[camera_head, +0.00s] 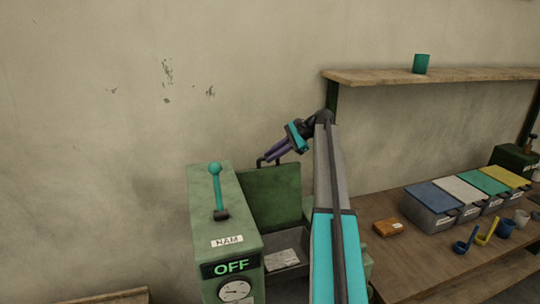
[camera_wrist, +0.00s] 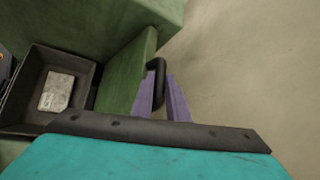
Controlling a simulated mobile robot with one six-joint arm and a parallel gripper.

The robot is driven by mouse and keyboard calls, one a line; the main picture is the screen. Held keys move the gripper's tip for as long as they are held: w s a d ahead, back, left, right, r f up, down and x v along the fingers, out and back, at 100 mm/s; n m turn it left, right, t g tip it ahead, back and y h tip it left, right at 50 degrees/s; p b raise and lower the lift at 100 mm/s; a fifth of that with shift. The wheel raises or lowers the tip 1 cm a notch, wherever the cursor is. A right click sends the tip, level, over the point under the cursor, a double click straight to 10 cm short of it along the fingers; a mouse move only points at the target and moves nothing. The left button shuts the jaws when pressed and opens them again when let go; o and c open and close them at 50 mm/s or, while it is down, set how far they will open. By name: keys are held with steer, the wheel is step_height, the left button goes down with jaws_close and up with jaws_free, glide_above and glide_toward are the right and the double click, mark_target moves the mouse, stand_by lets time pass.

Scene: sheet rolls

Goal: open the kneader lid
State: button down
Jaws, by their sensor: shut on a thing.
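The green kneader (camera_head: 225,215) stands in the lower middle of the head view. Its green lid (camera_head: 275,195) stands about upright at the back of the open trough (camera_head: 295,240). A dark bar handle (camera_head: 262,162) is on the lid's top edge; the wrist view also shows the handle (camera_wrist: 159,75) and the lid seen nearly edge-on (camera_wrist: 128,75). My gripper (camera_head: 272,155), with purple fingers, is shut on the handle. In the trough lies a pale grey block with print on it (camera_wrist: 57,91).
On the kneader's left housing are a teal-knobbed lever (camera_head: 216,185), a NAM label, a lit OFF sign (camera_head: 231,266) and a dial. To the right, a wooden bench (camera_head: 405,265) holds several lidded bins, cups and scoops.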

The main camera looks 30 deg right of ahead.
steer(key=shift+d, duration=0.15)
steer(key=c, duration=1.7)
jaws_free()
steer(key=shift+f, duration=0.1)
steer(key=shift+c, duration=0.2)
steer(key=shift+b+v, duration=0.5)
steer(key=shift+v, duration=0.3)
steer(key=v, duration=1)
